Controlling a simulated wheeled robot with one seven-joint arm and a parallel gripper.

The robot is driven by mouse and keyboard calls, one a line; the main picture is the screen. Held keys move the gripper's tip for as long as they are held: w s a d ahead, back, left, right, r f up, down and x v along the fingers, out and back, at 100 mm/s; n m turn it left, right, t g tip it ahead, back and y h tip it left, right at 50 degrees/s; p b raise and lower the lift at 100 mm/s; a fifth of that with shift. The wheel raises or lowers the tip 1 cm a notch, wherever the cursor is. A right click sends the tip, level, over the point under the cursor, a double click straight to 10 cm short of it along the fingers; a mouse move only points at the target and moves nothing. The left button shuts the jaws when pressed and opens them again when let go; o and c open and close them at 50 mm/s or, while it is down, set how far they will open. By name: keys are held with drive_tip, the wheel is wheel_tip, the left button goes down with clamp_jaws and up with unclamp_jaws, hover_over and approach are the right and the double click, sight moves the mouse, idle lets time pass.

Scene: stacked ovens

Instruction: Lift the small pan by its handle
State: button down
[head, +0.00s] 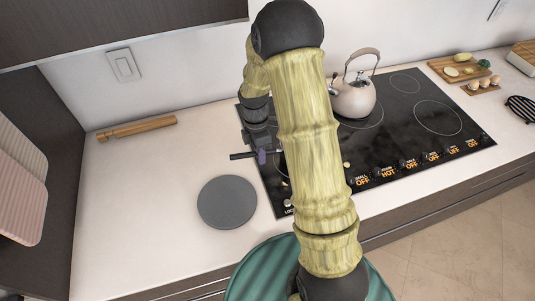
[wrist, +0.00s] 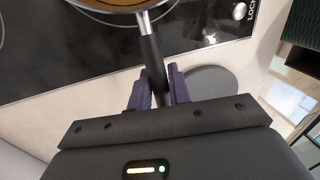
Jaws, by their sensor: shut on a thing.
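The small pan (wrist: 108,5) shows only in part at the top edge of the wrist view, with a tan inside. Its dark handle (wrist: 150,52) runs down from the pan between the two purple fingers of my gripper (wrist: 159,88). My gripper is shut on the handle. In the head view my gripper (head: 262,155) is at the left side of the black cooktop, and the handle's end (head: 240,156) sticks out to its left. My arm hides most of the pan there. I cannot tell whether the pan touches the cooktop.
The black cooktop (head: 425,150) holds a kettle (head: 354,99) at the back. A grey round disc (head: 227,203) lies on the white counter, left of the cooktop. A rolling pin (head: 137,128) lies behind it. A cutting board (head: 444,68) with food is at the right.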

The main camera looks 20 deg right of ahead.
wheel_tip(320, 180, up, 9)
drive_tip(key=shift+r+b, duration=0.2)
drive_tip(key=shift+b, duration=0.5)
drive_tip(key=shift+f, duration=0.15)
